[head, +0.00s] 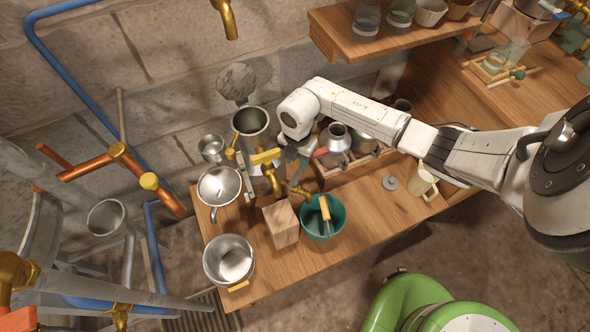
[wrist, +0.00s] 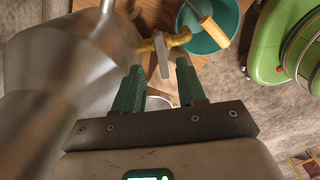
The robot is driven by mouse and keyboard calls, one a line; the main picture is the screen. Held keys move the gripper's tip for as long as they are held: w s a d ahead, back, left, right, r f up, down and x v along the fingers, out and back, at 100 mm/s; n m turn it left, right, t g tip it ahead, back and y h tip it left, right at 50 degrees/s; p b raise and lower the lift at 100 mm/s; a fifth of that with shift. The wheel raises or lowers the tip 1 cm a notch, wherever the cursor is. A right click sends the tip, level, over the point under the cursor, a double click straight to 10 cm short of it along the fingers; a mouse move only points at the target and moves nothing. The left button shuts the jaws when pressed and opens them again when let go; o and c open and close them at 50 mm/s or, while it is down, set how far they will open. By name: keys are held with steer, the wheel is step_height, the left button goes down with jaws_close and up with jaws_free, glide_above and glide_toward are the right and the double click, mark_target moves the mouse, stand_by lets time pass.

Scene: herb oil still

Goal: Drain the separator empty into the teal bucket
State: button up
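The separator (head: 252,123) is a tall metal cylinder at the wall side of the bench. It seems to be the large blurred metal body on the left in the wrist view (wrist: 60,75). A brass tap (wrist: 150,44) with a flat grey lever (wrist: 162,55) comes off it. The teal bucket (head: 313,229) stands beside the tap and also shows in the wrist view (wrist: 228,14). A tool with an orange handle (head: 324,207) leans in it. My gripper (wrist: 163,75) is open, its teal fingertips apart on either side of the lever's near end. Contact cannot be told.
A wooden block (head: 282,224) stands left of the bucket. Metal pots (head: 229,260) and a strainer-like pan (head: 219,187) line the bench's left end. A wooden rack with metal vessels (head: 338,137) lies behind my gripper. A glass jug (head: 421,184) stands to the right.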

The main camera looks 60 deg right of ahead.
mark_target(297, 173)
step_height(297, 173, down, 8)
steer(key=shift+r+b, duration=0.25)
steer(key=shift+b, duration=0.05)
jaws_close()
stand_by(0.3)
